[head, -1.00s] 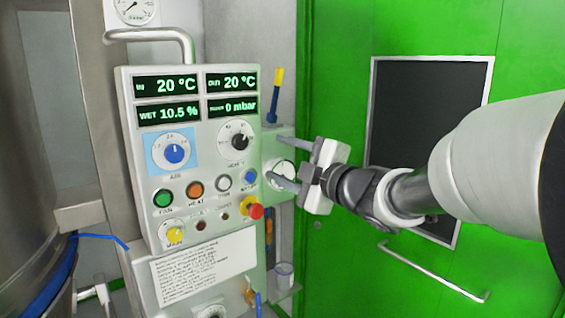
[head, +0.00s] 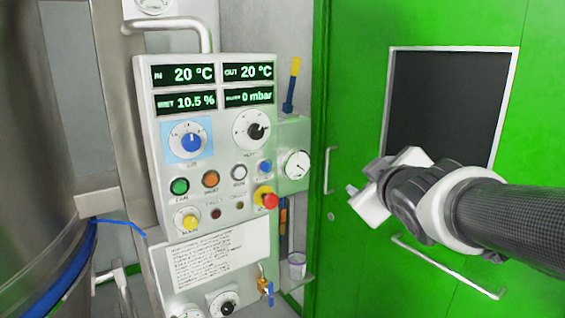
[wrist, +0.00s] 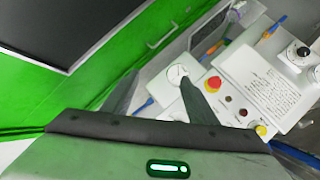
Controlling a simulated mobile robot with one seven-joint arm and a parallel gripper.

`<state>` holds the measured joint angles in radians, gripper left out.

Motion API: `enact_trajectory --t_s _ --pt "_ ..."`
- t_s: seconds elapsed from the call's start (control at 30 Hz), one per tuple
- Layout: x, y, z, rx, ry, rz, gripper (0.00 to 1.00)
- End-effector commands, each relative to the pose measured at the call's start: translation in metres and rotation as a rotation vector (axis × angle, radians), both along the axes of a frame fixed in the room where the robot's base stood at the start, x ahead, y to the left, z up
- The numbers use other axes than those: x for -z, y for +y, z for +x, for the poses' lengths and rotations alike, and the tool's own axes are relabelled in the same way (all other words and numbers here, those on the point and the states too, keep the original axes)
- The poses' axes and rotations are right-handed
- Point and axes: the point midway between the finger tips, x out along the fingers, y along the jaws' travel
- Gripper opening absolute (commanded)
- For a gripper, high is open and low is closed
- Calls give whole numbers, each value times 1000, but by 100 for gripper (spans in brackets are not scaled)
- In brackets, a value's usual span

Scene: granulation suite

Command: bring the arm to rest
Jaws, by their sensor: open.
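My gripper (head: 356,190) is in front of the green door, to the right of the control panel in the head view. It touches nothing that I can see. In the wrist view my gripper (wrist: 158,98) shows two dark fingers spread apart with nothing between them. The control panel (head: 222,125) has lit displays reading 20 °C, 20 °C, 10.5 % and 0 mbar. It carries knobs, coloured buttons and a red stop button (head: 270,201). The red button also shows in the wrist view (wrist: 213,84).
The green door (head: 350,80) with a dark window (head: 440,105) and a pull bar (head: 445,265) fills the right side. A round gauge (head: 296,165) sits beside the panel. A large steel vessel (head: 40,160) stands at the left. A cup (head: 297,266) sits low on a ledge.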

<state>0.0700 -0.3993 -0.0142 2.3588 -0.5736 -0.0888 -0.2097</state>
Motion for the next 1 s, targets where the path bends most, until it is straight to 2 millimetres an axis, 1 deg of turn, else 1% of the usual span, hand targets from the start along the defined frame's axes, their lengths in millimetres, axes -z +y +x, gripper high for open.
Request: enact_trajectory --t_s 0.03,0.07,0.1,0.17,0.2,0.27,0.3,0.37,0.4,0.47,0.5,0.53,0.8,0.9,1.0 --pt "13 -9 -24 85 73 79 53" --pt "24 -13 -39 137 126 130 53" --pt "38 -16 -59 197 193 197 53" --pt "59 -15 -89 274 293 289 53" --pt "72 -13 -108 314 356 342 53" --pt "89 -6 -135 363 442 416 53" --pt "98 0 -152 389 496 459 53" --pt "111 9 -176 422 575 517 53" --pt "117 16 -192 441 624 554 53" --pt "127 27 -215 464 699 602 53" --pt "115 31 -222 472 727 619 53" --pt "99 29 -220 472 722 615 53" --pt "29 28 -219 472 719 610 53" --pt "10 28 -219 471 719 609 53" --pt "2 28 -219 471 719 609 53"
